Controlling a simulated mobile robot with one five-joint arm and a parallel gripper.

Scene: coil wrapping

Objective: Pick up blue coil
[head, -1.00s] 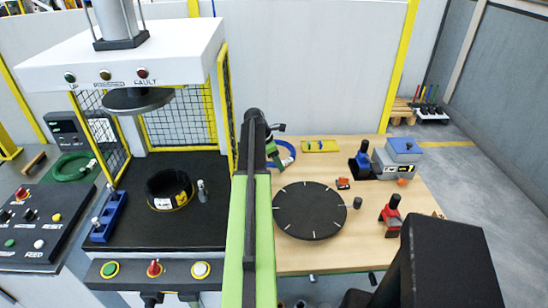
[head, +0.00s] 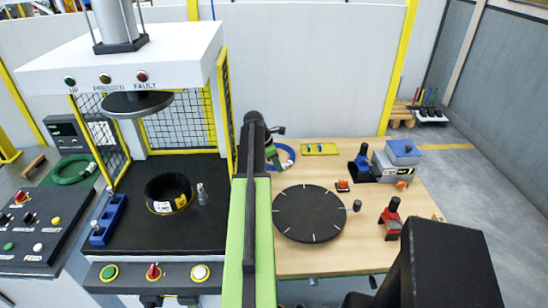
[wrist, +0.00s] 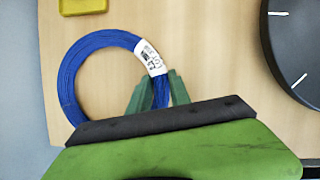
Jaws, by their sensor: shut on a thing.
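The blue coil (wrist: 68,72) is a ring of blue wire with a white printed label (wrist: 150,58). In the wrist view it is over the wooden table, and my gripper (wrist: 159,92) has its green fingers shut on the ring's right side, just below the label. I cannot tell whether the coil touches the table. In the head view only part of the coil (head: 291,152) shows, beside my gripper (head: 272,160). My arm hides the rest.
A black round turntable (head: 309,213) stands just right on the wooden table (head: 345,257). A yellow tray (head: 320,149) lies behind. The press (head: 150,225) at left holds a black coil (head: 169,193). Red (head: 391,218) and blue (head: 361,160) tools stand at right.

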